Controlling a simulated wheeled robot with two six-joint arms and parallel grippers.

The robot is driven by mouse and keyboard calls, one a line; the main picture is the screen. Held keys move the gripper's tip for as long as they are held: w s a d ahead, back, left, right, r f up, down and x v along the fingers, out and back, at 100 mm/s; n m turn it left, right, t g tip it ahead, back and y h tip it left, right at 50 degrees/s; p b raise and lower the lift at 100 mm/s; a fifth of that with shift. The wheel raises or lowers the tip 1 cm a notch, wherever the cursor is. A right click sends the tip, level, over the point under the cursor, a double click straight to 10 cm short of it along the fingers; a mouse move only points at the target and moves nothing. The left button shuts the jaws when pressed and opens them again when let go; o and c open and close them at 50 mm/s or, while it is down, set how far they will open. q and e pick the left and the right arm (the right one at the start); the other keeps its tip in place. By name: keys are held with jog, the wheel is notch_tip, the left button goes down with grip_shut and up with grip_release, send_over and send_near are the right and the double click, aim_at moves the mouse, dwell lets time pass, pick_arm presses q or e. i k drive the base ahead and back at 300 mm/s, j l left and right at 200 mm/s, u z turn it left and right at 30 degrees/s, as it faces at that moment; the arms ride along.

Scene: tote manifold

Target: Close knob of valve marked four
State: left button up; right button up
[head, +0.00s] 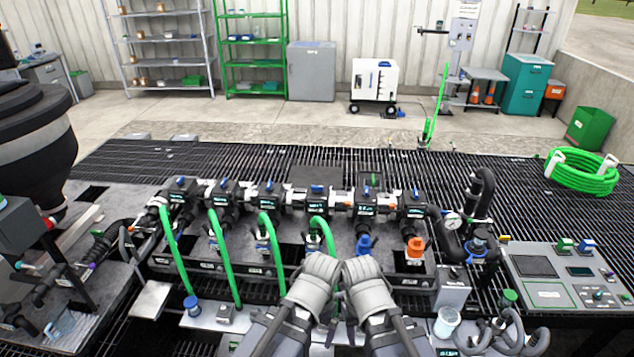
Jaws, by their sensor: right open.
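A row of dark valves with small blue knobs runs along the manifold (292,206). The knobs include a far-left one (181,182), one near the middle (318,189) and a far-right one (415,192). The number marks are too small to read, so I cannot tell which valve is marked four. My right gripper (352,324) is open at the bottom centre, in front of the manifold, apart from the knobs. My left gripper (329,319) is close beside it, partly hidden by my own arm; its jaws do not show clearly.
Several green hoses (220,255) arch down from the manifold's front. A pressure gauge (453,220) and black pipe stand at its right end, beside a control panel (545,292). A dark tank (35,130) is at the left. Open grating (290,158) lies behind the manifold.

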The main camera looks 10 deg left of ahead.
aim_at(317, 189)
jog(key=i+j, duration=0.2)
jog(key=i, duration=0.2)
jog(key=i+j, duration=0.2)
jog(key=i, duration=0.15)
jog(key=i+j, duration=0.15)
jog(key=i, duration=0.25)
